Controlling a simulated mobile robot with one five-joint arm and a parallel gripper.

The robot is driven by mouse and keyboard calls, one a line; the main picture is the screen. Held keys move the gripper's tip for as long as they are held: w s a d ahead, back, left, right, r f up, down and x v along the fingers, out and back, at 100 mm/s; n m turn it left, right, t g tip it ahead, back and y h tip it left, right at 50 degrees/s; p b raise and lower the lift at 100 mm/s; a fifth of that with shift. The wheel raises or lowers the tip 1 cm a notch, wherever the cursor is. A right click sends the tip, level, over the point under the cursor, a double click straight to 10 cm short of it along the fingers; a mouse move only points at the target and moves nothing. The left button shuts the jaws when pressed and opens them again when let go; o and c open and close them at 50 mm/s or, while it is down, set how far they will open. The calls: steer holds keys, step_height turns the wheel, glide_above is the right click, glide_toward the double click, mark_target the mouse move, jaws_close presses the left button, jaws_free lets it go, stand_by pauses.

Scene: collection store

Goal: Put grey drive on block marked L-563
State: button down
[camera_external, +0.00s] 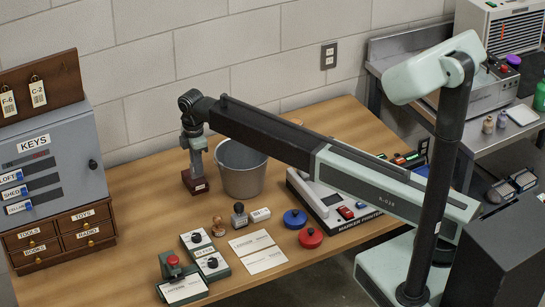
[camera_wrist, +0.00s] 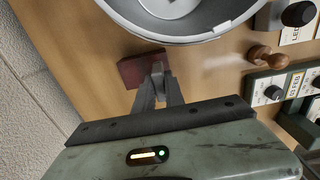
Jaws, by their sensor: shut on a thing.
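My gripper (camera_external: 197,168) points down over a dark red block (camera_external: 195,183) at the back of the wooden table, left of the metal bin. In the wrist view, my gripper (camera_wrist: 158,84) is shut on a small grey thing (camera_wrist: 157,68), which I take to be the grey drive; the fingers hide most of it. The dark red block (camera_wrist: 135,70) lies right under the fingertips there. A pale label shows on its front in the outside view, too small to read. I cannot tell whether the drive touches the block.
A grey metal bin (camera_external: 242,169) stands close to the right of the block. Stamps (camera_external: 239,214), switch boxes (camera_external: 207,256), blue and red discs (camera_external: 310,238) and a white device (camera_external: 335,202) lie further forward and right. A key cabinet (camera_external: 45,160) stands at left. Table between cabinet and block is clear.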

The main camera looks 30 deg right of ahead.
step_height(320, 180, down, 2)
steer(key=shift+f+b, duration=0.15)
steer(key=shift+b, duration=0.25)
steer(key=shift+r, duration=0.3)
steer(key=shift+f, duration=0.25)
steer(key=c, duration=1.4)
jaws_free()
steer(key=shift+r, duration=0.1)
step_height(320, 180, up, 12)
steer(key=p, duration=1.2)
steer(key=shift+r+p, duration=0.25)
steer(key=shift+p, duration=0.1)
steer(key=shift+f, duration=0.1)
